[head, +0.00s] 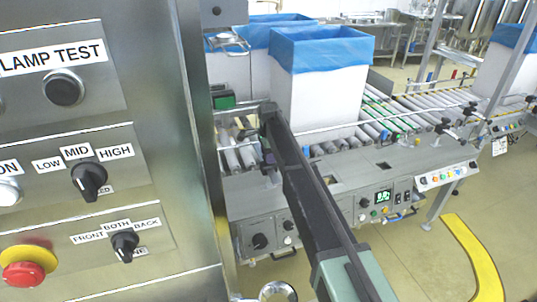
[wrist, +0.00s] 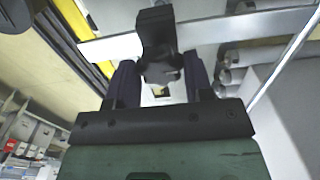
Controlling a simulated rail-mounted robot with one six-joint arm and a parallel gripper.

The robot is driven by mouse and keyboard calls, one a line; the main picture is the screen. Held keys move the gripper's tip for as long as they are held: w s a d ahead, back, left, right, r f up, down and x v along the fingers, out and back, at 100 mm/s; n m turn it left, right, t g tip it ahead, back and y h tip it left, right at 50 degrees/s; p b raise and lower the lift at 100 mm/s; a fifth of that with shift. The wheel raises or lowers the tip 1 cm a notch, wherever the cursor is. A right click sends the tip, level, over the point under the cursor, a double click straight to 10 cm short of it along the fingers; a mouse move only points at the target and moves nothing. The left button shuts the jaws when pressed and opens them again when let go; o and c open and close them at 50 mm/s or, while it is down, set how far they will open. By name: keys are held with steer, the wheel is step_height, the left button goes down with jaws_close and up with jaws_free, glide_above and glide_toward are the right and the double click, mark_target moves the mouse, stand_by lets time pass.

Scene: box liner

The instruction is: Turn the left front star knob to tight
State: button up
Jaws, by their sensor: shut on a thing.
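The star knob (wrist: 165,70) is dark and sits under a black clamp block (wrist: 155,28) on a silver guide rail (wrist: 250,25) in the wrist view. My gripper (wrist: 160,78) has one dark finger on each side of the knob and is shut on it. The fingers and bracket hide part of the knob's outline. I cannot tell how tight it is. In the head view my dark arm reaches up to the left front end of the conveyor and hides the knob there.
A white box with a blue liner (head: 318,95) stands on the rollers (head: 235,158) behind the guide rail. A control panel (head: 100,150) fills the left of the head view. The conveyor's front panel carries a green display (head: 382,196) and dials. Yellow floor marking (head: 478,255) lies at the right.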

stand_by(0.4)
steer(key=o, duration=0.9)
step_height(320, 180, up, 11)
steer(key=p, duration=1.1)
steer(key=shift+f, duration=0.15)
